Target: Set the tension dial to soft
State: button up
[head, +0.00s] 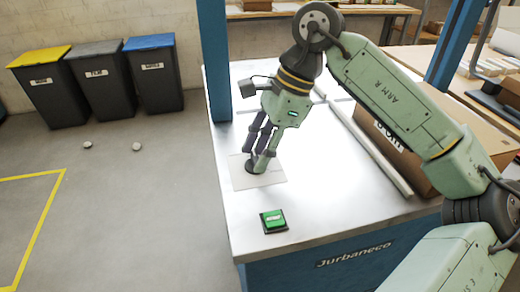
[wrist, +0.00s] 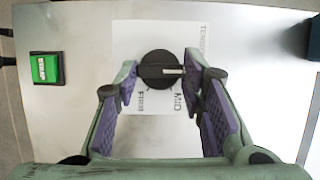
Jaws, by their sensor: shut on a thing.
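The tension dial (wrist: 155,67) is a round black knob on a white label plate (wrist: 150,30). Its white pointer line points right in the wrist view. FIRM shows below it to the left and MID below it to the right; I cannot see a soft mark. My gripper (wrist: 160,76) is shut on the dial, with one purple-padded finger on each side. In the head view, my gripper (head: 257,160) reaches down to the dial (head: 252,168) on the plate; its fingers partly cover the dial.
A green button (head: 273,219) sits on the metal worktop near its front edge, clear of my gripper. A cardboard box (head: 405,150) and a pale rail (head: 370,150) lie to the right. A blue post (head: 213,60) rises at the left edge. Bins (head: 100,85) stand beyond on the floor.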

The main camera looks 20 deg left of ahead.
jog(key=o, duration=1.1)
jog(key=shift+o, duration=0.2)
jog(key=v, duration=1.2)
jog(key=shift+a, duration=0.1)
